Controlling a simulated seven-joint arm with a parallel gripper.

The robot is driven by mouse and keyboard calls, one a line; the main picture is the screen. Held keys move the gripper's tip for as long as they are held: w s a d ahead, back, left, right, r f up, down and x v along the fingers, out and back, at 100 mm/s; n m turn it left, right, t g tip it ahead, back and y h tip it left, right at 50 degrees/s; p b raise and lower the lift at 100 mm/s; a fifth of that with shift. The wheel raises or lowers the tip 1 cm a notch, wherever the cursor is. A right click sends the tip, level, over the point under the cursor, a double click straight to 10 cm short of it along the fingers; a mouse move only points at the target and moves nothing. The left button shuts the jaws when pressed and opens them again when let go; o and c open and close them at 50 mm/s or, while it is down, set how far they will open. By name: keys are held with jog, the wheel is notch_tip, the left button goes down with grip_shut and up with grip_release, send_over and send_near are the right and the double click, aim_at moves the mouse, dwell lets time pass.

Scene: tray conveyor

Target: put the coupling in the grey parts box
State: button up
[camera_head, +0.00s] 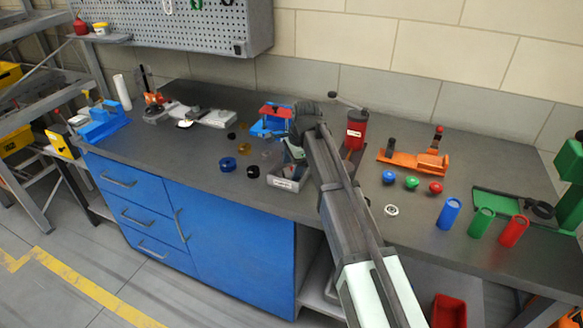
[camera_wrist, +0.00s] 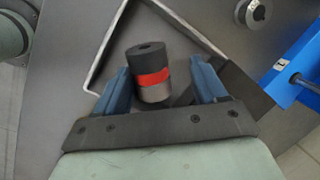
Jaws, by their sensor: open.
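The coupling (camera_wrist: 152,76) is a short cylinder with a black top, a red band and a silver lower part. In the wrist view it lies within the rim of the grey parts box (camera_wrist: 107,52), with its holed black end facing the camera. My gripper (camera_wrist: 162,82) is open, with one blue finger on each side of the coupling. A gap shows at the right finger; contact at the left is unclear. In the head view the box (camera_head: 284,183) is below my gripper (camera_head: 292,152), and my arm hides part of it.
A blue vise-like fixture (camera_head: 268,122) stands behind the box, and a red grinder (camera_head: 355,130) stands to the right. Black and blue rings (camera_head: 228,164) lie to the left. Coloured knobs and cups (camera_head: 482,222) stand at the right. The front-left bench top is clear.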

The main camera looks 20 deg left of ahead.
jog(key=v, duration=1.1)
jog(key=shift+r, duration=0.1)
